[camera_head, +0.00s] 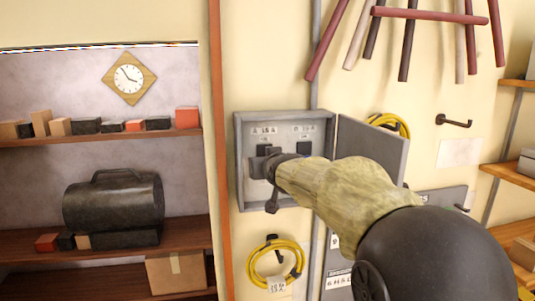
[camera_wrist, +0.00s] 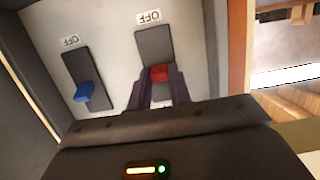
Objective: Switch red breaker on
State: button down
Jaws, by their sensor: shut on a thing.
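The red breaker (camera_wrist: 158,72) shows in the wrist view as a small red lever on a dark upright plate, with an OFF label (camera_wrist: 149,17) by the plate's end. My gripper (camera_wrist: 159,84) has its two dark fingers on either side of the red lever, shut on it. A blue breaker (camera_wrist: 85,92) sits on its own dark plate to the left, with another OFF label, untouched. In the head view my gripper (camera_head: 268,167) reaches into the open grey breaker box (camera_head: 239,150) on the wall; the red lever is hidden there.
The box's open door (camera_head: 365,146) stands out to the right, close to my arm. A coiled yellow cable (camera_head: 272,262) hangs below the box. Shelves with a dark cylindrical machine (camera_head: 113,202) and small boxes are at left; a clock (camera_head: 128,78) hangs above them.

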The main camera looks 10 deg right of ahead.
jog(key=shift+w+r+g+p, duration=0.15)
jog(key=shift+r+g+p, duration=0.2)
jog(key=shift+g, duration=0.55)
jog(key=shift+w+r+g+p, duration=0.1)
jog(key=shift+r+g+p, duration=0.2)
jog(key=shift+g, duration=0.6)
jog(key=c, duration=1.3)
grip_release()
jog(key=shift+f, duration=0.1)
jog(key=b+v, duration=0.6)
jog(key=v, duration=1.1)
jog(key=shift+r, duration=0.3)
